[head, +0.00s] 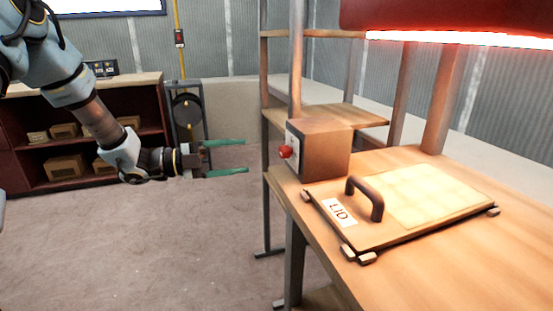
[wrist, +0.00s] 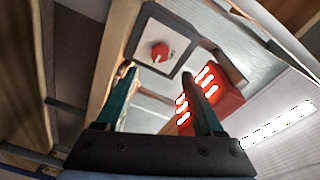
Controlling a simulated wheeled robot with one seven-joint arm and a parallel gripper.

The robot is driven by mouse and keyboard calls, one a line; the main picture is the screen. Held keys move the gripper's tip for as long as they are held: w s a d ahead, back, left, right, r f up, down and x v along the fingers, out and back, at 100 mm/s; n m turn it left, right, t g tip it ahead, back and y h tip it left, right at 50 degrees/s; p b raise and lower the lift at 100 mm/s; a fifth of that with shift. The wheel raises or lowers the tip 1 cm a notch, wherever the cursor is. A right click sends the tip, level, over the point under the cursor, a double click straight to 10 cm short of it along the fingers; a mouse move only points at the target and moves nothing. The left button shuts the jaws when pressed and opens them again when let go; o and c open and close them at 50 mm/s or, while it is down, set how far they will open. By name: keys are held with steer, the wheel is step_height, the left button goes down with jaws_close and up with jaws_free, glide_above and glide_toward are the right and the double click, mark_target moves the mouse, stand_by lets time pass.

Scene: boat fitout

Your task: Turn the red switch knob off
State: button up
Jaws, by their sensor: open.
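The red switch knob (head: 285,152) sits on the face of a brown box (head: 325,148) at the left end of the workbench. In the wrist view the knob (wrist: 160,52) is on a pale square plate (wrist: 163,38), seen between and beyond my fingers. My gripper (head: 244,157) is open and empty, with green fingers pointing right toward the knob. A gap remains between the fingertips and the knob. The fingers also show in the wrist view (wrist: 165,93). The markings around the knob are too small to read.
On the wooden workbench (head: 470,250) lies a board (head: 400,232) with a dark handle (head: 365,197) and a label. A red lamp housing (head: 450,18) hangs above the bench. A shelf post (head: 298,60) rises beside the box. The floor (head: 150,250) at left is clear.

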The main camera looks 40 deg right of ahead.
mark_target(280, 152)
steer(key=p+x, duration=0.1)
steer(key=x, duration=0.9)
steer(key=shift+s+d, duration=0.1)
steer(key=shift+d, duration=0.1)
jaws_close()
